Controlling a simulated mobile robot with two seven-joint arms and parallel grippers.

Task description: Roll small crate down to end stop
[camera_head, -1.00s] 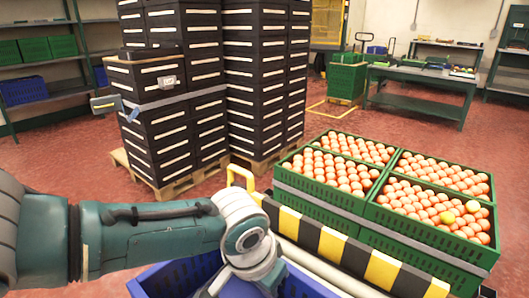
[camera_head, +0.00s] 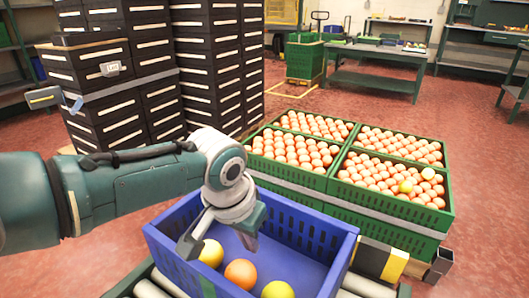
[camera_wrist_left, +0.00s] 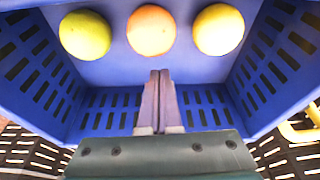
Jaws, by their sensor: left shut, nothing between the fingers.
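The small crate (camera_head: 318,248) is blue with slotted walls and stands on rollers at the bottom of the head view. It holds a yellow fruit (camera_head: 211,253), an orange one (camera_head: 240,273) and another yellow one (camera_head: 278,290). My left gripper (camera_head: 192,245) reaches over the crate from the left. In the left wrist view its fingers (camera_wrist_left: 160,78) are together with nothing between them, over the inside of the crate (camera_wrist_left: 100,98) and just short of the orange fruit (camera_wrist_left: 152,30). I cannot tell whether it touches the crate. My right gripper is out of view.
Metal rollers (camera_head: 368,285) show on both sides of the crate. A black and yellow striped bar (camera_head: 382,262) lies to its right. Green crates of orange fruit (camera_head: 390,215) stand close behind. Stacked black crates (camera_head: 125,100) stand at the left. Red floor is open at the right.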

